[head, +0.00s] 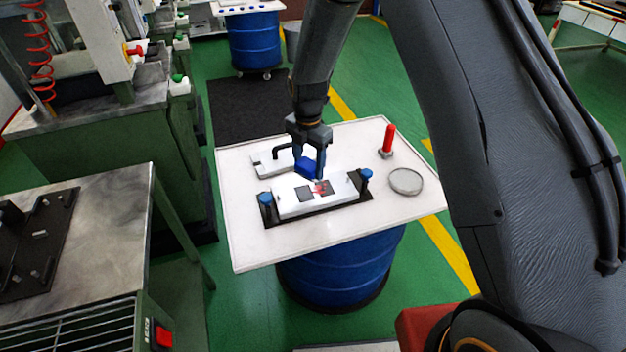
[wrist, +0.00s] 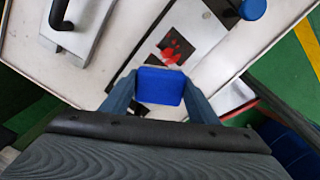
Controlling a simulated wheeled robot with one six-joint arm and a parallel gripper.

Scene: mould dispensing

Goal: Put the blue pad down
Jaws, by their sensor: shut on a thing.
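My gripper (head: 309,160) is shut on the blue pad (head: 306,167), over the middle of the white table (head: 245,235). In the wrist view the pad (wrist: 161,86) sits between the two fingers of my gripper (wrist: 160,92). The pad is just behind and above a white mould block (head: 287,204) with dark square recesses. A red patch (head: 321,188) lies on one recess, and it also shows in the wrist view (wrist: 171,50). I cannot tell whether the pad touches anything below it.
A white plate with a black handle (head: 265,165) lies at the back left of the table. Blue knobs (head: 366,174) stand at the mould's ends. A red-handled tool (head: 389,140) and a round grey dish (head: 406,182) are at the right. The table's front left is clear.

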